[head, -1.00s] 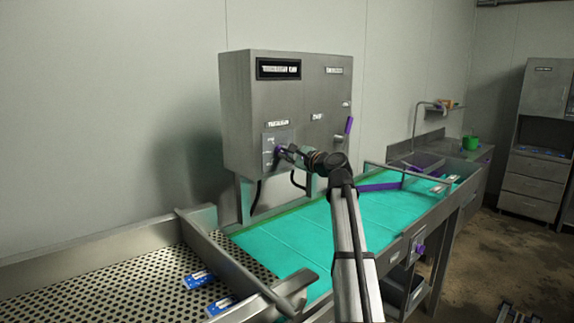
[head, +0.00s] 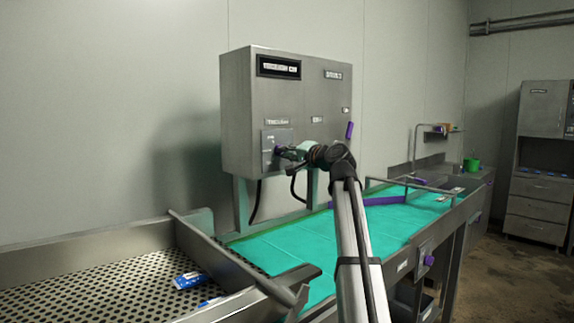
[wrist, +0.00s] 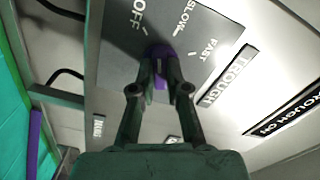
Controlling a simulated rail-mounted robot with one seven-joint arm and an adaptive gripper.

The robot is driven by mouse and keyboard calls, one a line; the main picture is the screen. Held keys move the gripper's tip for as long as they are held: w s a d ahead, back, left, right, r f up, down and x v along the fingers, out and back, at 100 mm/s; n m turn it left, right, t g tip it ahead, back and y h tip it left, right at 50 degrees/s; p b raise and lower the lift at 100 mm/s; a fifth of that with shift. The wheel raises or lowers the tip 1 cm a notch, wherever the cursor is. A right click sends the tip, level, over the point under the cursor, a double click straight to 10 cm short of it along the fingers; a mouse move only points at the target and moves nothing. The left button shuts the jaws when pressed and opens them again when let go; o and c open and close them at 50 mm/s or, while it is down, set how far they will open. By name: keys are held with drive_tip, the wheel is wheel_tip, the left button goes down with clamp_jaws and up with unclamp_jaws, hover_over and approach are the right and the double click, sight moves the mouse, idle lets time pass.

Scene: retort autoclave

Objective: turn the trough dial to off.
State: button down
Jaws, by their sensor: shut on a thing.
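The trough dial (wrist: 159,50) is a purple knob on a grey plate (wrist: 118,70) printed OFF, SLOW and FAST. It also shows in the head view (head: 279,150), at the lower left of the steel control box's front. My gripper (wrist: 161,70) is shut on the dial, with a finger on each side of it. A short pale mark shows on the knob between the fingers. The fingers hide part of the knob, so I cannot tell for certain which setting it points to. In the head view my gripper (head: 284,152) reaches the dial from the right.
The control box (head: 240,110) stands above a teal belt (head: 375,230). A purple lever (head: 349,130) sits on the box's right side, and a purple knob (head: 430,260) on the belt's front. A perforated tray (head: 110,280) with blue packets (head: 190,280) lies left.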

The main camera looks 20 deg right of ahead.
drive_tip(key=shift+n+b, duration=1.95)
drive_tip(key=shift+n, duration=0.25)
drive_tip(key=c, duration=1.2)
unclamp_jaws()
drive_tip(key=shift+o, duration=0.2)
drive_tip(key=v, duration=1.2)
